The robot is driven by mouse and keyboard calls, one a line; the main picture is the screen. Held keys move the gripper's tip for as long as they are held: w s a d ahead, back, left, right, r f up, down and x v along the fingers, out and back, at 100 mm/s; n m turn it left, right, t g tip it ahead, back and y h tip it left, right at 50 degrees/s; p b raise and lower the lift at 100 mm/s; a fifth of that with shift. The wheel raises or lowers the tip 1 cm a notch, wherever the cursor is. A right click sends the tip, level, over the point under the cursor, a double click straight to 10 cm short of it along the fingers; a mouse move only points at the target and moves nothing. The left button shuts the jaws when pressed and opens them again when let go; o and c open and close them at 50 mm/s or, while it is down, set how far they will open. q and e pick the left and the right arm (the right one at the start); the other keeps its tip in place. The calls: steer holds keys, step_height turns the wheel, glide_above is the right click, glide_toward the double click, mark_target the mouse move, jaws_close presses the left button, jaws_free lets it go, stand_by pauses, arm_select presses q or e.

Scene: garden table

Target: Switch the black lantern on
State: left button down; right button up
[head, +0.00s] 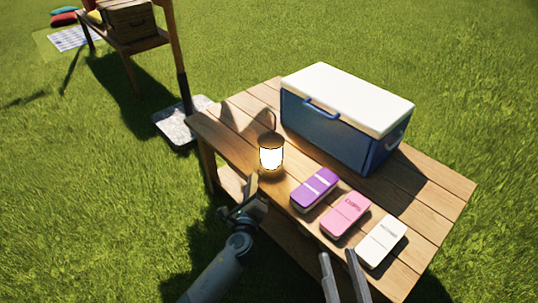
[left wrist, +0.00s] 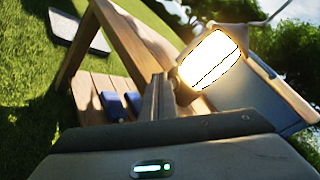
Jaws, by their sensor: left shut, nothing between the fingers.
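The black lantern (head: 271,140) stands upright on the wooden garden table, near its left end. Its glass glows bright white-yellow and casts a warm patch on the boards. The lit lantern also fills the upper middle of the left wrist view (left wrist: 212,58), tilted in the picture. My left gripper (head: 252,184) is shut and empty, at the table's near edge just in front of the lantern's base. Whether its fingertips touch the lantern I cannot tell. My right gripper (head: 338,255) is open and empty, low at the near right. The lantern's switch cannot be made out.
A blue cooler with a white lid (head: 347,95) stands behind the lantern. A purple box (head: 315,188), a pink box (head: 346,214) and a white box (head: 381,241) line the table's near right side. Blue items (left wrist: 113,106) lie on the lower slats.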

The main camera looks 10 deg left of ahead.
arm_select(q)
steer(key=s+a+p, duration=0.1)
steer(key=s+a, duration=0.3)
steer(key=shift+s, duration=0.3)
stand_by(0.4)
